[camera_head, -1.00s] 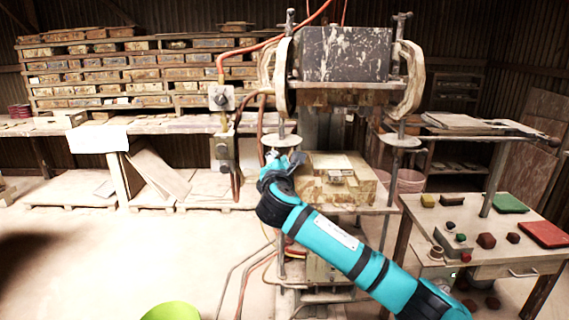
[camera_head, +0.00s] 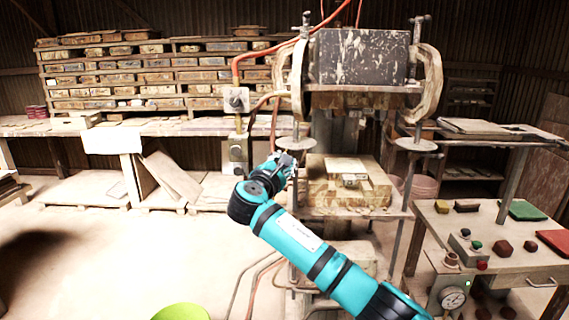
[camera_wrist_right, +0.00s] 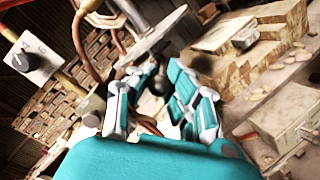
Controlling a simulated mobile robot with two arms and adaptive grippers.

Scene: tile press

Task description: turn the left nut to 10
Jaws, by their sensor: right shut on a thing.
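The press has a pale round plate on each post. The left nut (camera_head: 292,143) is at the left post's plate, and the right nut (camera_head: 416,145) shows a short handle sticking out to the right. My right gripper (camera_head: 283,160) is just below the left plate, to the front and left of it. In the right wrist view my right gripper (camera_wrist_right: 166,108) has its fingers around a dark round knob (camera_wrist_right: 158,84), which seems to be the left nut's handle end. The fingers hide part of it. No scale number is readable. My left gripper is not in view.
A switch box (camera_head: 236,99) hangs on a post left of the press. The press table carries a block mould (camera_head: 350,181) right of the gripper.

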